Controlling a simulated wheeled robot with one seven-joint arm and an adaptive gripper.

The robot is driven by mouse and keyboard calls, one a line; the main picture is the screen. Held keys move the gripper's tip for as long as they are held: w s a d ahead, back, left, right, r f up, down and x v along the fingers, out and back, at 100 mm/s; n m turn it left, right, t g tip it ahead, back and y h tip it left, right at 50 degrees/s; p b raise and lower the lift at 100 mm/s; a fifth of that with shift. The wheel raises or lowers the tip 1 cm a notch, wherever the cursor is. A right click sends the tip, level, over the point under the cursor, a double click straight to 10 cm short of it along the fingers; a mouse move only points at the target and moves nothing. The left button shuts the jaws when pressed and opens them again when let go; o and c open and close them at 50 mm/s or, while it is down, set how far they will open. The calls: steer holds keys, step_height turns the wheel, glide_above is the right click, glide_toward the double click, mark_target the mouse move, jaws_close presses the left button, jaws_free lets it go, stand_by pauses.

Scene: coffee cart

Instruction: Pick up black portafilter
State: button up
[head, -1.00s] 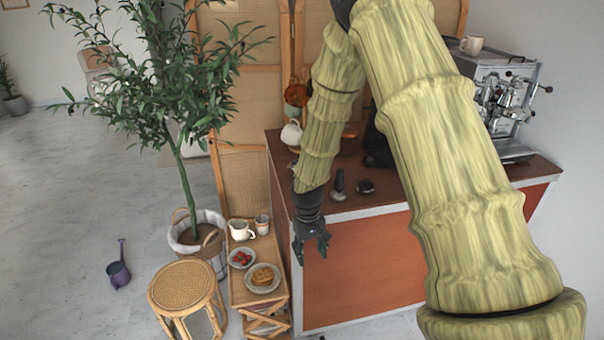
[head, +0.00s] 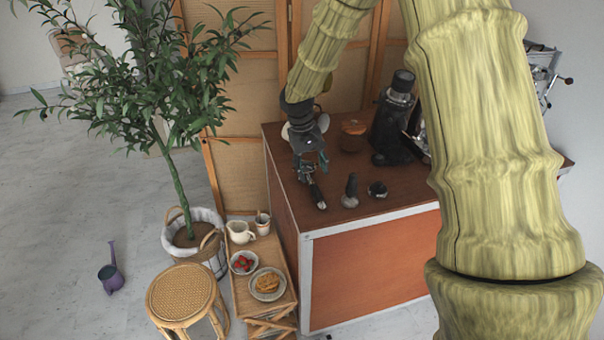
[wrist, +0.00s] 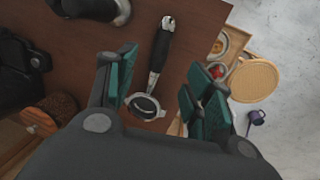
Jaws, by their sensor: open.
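The black portafilter (wrist: 161,52) lies on the brown counter near its edge in the wrist view. Its black handle points toward the top and its round metal basket (wrist: 143,107) lies lower, between my fingers in the picture. In the head view the portafilter's handle end (head: 319,197) shows just below my gripper (head: 311,168), which hides the rest. My gripper (wrist: 158,76) is open, with teal pads on both sides of the portafilter in the picture. It points down over the counter's left end. Whether it touches the portafilter cannot be told.
A dark upright tool (head: 351,190) and a small round dark item (head: 377,190) stand to the right on the counter (head: 400,190). A low cart (head: 285,310) with plates and a pitcher is below left.

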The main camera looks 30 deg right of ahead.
steer(key=p, duration=0.2)
glide_above(316, 191)
steer(key=a, duration=0.1)
step_height(316, 191, down, 5)
steer(key=shift+w+a+r, duration=0.1)
steer(key=shift+s+d+f+p, duration=0.2)
steer(key=shift+f+p, duration=0.1)
steer(key=shift+f, duration=0.35)
steer(key=f, duration=0.1)
steer(key=f+p, duration=0.1)
steer(key=shift+w+d+f, duration=0.15)
steer(key=shift+d+f, duration=0.15)
steer(key=shift+f, duration=0.05)
steer(key=shift+d+f+p, duration=0.1)
steer(key=shift+f+p, duration=0.25)
steer(key=shift+f, duration=0.4)
jaws_close()
